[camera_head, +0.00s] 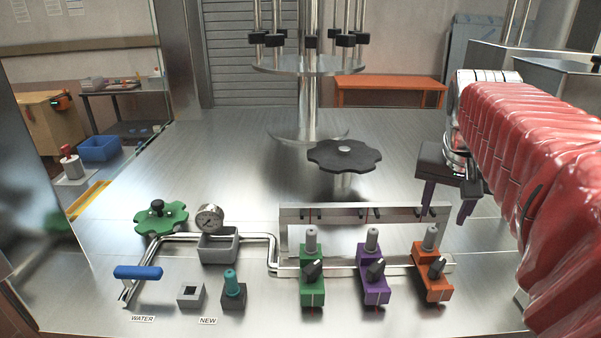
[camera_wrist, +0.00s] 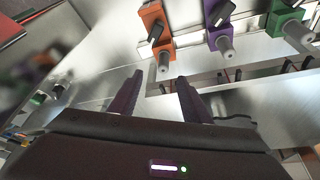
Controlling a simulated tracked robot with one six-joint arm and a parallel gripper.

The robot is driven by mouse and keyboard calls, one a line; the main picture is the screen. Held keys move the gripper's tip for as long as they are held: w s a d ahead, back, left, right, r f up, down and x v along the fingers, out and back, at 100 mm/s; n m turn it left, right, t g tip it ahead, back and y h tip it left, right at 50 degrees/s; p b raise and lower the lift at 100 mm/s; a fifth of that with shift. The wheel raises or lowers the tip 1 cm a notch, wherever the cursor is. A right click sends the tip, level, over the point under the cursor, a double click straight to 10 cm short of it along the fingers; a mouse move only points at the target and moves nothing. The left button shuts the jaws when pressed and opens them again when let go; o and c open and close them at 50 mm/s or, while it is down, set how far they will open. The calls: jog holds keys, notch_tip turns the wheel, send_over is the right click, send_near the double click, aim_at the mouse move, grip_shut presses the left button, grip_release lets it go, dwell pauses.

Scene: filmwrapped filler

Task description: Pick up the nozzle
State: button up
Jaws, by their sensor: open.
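A teal nozzle-like piece (camera_head: 231,284) stands upright in a dark block (camera_head: 233,298) by the NEW label. Grey nozzles stand on the green valve (camera_head: 311,290), purple valve (camera_head: 374,287) and orange valve (camera_head: 432,284); I cannot tell which piece the task means. My gripper (camera_head: 448,205) is open and empty, above and behind the orange valve, far right of the teal piece. In the wrist view, the orange valve's grey nozzle (camera_wrist: 163,64) appears beyond the fingertips, with the purple valve's nozzle (camera_wrist: 226,48) to its right. The teal piece is not clear there.
An empty square grey holder (camera_head: 191,294) sits left of the dark block. A blue-handled pipe (camera_head: 138,272), a gauge (camera_head: 209,217) and a green handwheel (camera_head: 160,217) stand at left. A metal rail (camera_head: 345,213) runs behind the valves. A black handwheel (camera_head: 344,156) rises mid-table.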

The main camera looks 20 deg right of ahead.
aim_at(432, 230)
jog(key=x, duration=0.5)
jog(key=shift+w+f, duration=0.1)
jog(key=shift+f, duration=0.15)
jog(key=shift+w+a+x, duration=0.1)
jog(key=shift+a+x, duration=0.05)
jog(key=shift+x, duration=1.15)
jog(key=shift+w+a+x, duration=0.1)
jog(key=shift+x, duration=1.2)
grip_shut()
jog(key=shift+r, duration=0.15)
notch_tip(432, 230, up, 10)
jog(key=shift+f, duration=0.1)
